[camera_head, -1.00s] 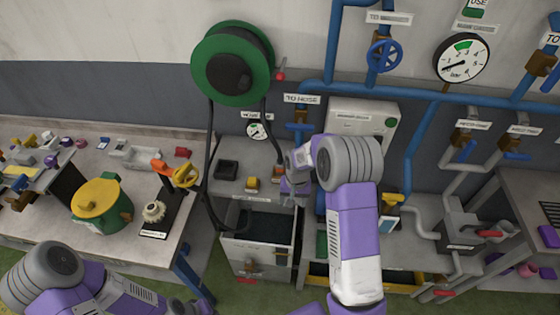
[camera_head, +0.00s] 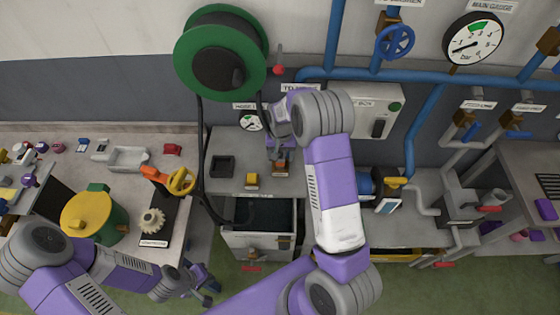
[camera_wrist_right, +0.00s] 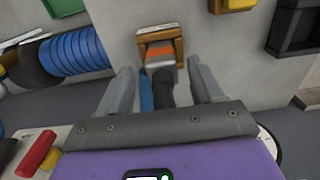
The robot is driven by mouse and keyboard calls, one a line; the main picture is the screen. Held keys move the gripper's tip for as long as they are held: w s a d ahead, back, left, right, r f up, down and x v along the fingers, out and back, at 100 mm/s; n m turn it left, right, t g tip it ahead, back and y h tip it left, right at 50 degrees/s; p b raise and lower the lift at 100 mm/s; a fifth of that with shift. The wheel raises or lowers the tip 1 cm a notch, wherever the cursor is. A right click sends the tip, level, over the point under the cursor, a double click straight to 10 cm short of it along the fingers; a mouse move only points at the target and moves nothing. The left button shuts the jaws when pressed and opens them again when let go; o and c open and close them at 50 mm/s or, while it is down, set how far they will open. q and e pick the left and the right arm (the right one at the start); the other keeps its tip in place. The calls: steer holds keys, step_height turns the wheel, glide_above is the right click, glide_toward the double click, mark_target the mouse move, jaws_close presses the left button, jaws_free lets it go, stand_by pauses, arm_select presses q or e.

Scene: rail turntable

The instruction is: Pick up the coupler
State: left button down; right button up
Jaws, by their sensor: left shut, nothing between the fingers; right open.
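The coupler (camera_wrist_right: 161,75), a dark cylinder with an orange band, stands in a brown wooden holder (camera_wrist_right: 178,40) in the right wrist view. In the head view the holder (camera_head: 281,169) shows on the grey bench, with the coupler mostly hidden by my right gripper (camera_head: 279,148). In the wrist view my right gripper (camera_wrist_right: 163,88) is open, with one finger on each side of the coupler and visible gaps between. My left gripper (camera_head: 204,287) is shut and empty, low at the front beside the left table.
A green hose reel (camera_head: 220,60) hangs on the wall, its black hose running down to the bench. A yellow block (camera_head: 252,180) and a black tray (camera_head: 223,166) sit left of the holder. An open drawer (camera_head: 262,238) is below. A blue coil (camera_wrist_right: 72,52) lies nearby.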

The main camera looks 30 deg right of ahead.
mark_target(280, 159)
step_height(280, 159, down, 3)
steer(key=shift+w+f, duration=0.1)
steer(key=shift+a, duration=0.1)
steer(key=shift+c, duration=0.5)
steer(key=c, duration=1.1)
